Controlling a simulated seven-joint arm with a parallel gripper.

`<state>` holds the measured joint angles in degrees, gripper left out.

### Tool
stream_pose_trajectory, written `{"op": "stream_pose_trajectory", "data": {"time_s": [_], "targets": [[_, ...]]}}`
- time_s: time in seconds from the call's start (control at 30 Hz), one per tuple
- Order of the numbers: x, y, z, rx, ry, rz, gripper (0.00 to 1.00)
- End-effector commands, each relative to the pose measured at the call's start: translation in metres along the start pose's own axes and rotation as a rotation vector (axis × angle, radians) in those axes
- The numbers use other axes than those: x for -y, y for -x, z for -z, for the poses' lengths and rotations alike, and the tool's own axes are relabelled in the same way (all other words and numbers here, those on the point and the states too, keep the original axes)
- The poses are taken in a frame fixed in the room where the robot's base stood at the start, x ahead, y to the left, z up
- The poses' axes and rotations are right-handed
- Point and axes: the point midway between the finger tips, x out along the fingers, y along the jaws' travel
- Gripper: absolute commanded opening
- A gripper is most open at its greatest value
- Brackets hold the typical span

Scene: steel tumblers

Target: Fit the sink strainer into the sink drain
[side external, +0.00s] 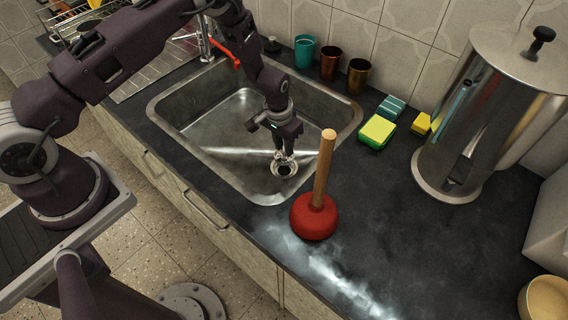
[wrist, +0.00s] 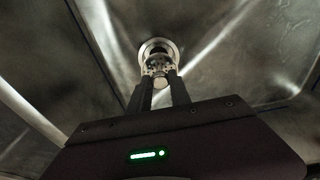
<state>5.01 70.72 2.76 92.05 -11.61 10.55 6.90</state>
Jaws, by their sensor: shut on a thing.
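My gripper (side external: 284,150) reaches down into the steel sink (side external: 205,111). It is shut on the sink strainer (side external: 281,157), a small metal piece at the fingertips. The drain (side external: 284,171) is a round metal ring with a dark hole in the sink floor, just below the strainer in the side view. In the wrist view the strainer (wrist: 157,66) sits between the fingertips (wrist: 160,82) and overlaps the near part of the drain ring (wrist: 173,50). Part of the drain hole is hidden behind it. I cannot tell the exact height of the strainer above the drain.
A red plunger (side external: 314,216) with a wooden handle stands upright on the counter near the sink's front right corner. Teal (side external: 304,52), red-brown (side external: 330,63) and brown (side external: 357,77) tumblers stand behind the sink. Sponges (side external: 377,131) and a large steel urn (side external: 480,110) are to the right.

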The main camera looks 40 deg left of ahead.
Motion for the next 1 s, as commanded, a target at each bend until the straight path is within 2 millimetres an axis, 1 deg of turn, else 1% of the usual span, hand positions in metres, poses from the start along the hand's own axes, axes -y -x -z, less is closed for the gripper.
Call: {"op": "stream_pose_trajectory", "data": {"time_s": [0.03, 0.13, 0.2, 0.3, 0.4, 0.57, 0.7, 0.73, 0.8, 0.83, 1.0], "targets": [[0.000, -0.010, -0.002, 0.002, 0.000, 0.000, 0.00], [0.000, -0.025, -0.003, 0.001, 0.000, 0.000, 0.00], [0.000, -0.040, -0.005, 0.001, 0.001, 0.000, 0.00], [0.000, -0.056, -0.007, 0.001, 0.000, 0.000, 0.00], [0.000, -0.060, -0.007, -0.001, 0.000, 0.000, 0.00], [0.000, -0.059, -0.007, -0.001, 0.000, 0.000, 0.00], [0.000, -0.063, -0.007, 0.000, 0.000, 0.000, 0.00], [0.000, -0.063, -0.007, -0.001, 0.000, 0.000, 0.30], [0.000, -0.062, -0.007, -0.001, 0.000, 0.000, 0.44], [0.000, -0.062, -0.007, -0.001, 0.000, 0.000, 0.46], [0.000, -0.062, -0.007, -0.001, 0.000, 0.000, 0.46]]}}
